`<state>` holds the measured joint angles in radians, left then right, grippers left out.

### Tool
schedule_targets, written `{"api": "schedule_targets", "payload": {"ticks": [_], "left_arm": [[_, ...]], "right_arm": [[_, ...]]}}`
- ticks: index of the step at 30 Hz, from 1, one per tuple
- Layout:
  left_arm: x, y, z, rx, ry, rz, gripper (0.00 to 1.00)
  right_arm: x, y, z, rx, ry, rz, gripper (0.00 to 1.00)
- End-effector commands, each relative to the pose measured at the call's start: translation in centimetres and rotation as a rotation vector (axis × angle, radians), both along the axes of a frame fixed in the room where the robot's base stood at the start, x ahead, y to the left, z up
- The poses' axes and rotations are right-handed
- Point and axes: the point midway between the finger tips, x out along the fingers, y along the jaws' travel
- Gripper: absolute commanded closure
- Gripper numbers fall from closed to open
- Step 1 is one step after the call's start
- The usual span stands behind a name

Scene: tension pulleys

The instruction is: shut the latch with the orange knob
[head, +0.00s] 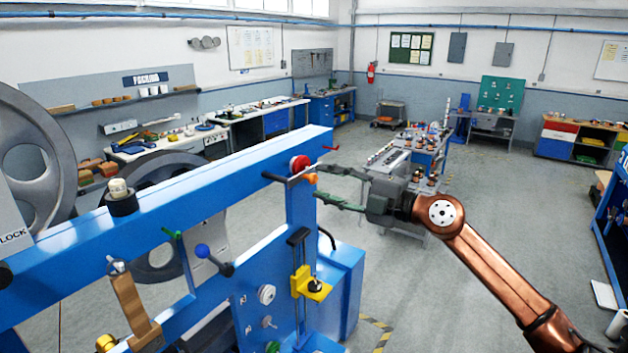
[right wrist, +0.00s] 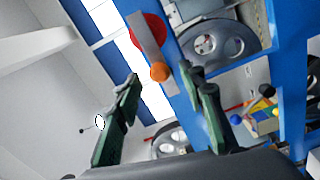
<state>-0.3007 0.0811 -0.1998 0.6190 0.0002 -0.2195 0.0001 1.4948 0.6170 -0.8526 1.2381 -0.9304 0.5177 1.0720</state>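The orange knob (head: 311,179) sits at the end of a grey latch bar (right wrist: 147,32) on the blue machine beam's right end. Behind the bar is a red round hub (head: 299,163). In the right wrist view the orange knob (right wrist: 159,72) appears between the two fingertips, with visible gaps on both sides. My right gripper (head: 320,183) is open, its fingers pointing left towards the knob. I cannot tell whether a fingertip touches the knob or the bar. My left gripper is not in view.
The blue beam (head: 220,183) crosses the left half. Below it are a blue-ball lever (head: 203,251), a yellow bracket (head: 310,286) and a white knob (head: 266,294). Large grey wheels (head: 58,150) stand at left. The floor to the right is open.

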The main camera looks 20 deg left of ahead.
Motion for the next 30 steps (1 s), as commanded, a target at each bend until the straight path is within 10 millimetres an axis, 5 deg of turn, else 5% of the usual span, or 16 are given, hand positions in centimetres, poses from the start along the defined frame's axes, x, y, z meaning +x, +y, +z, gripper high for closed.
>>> {"api": "schedule_targets", "payload": {"ticks": [6,12,30], "left_arm": [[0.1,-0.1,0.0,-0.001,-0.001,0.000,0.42],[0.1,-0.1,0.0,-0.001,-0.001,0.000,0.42],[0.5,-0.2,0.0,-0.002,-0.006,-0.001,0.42]], "right_arm": [[-1.4,-4.4,-0.1,-0.001,-0.002,-0.003,0.63],[-2.2,-6.8,0.0,0.000,0.000,-0.001,0.63],[-2.4,-7.5,0.0,-0.001,0.000,-0.003,0.63]]}}
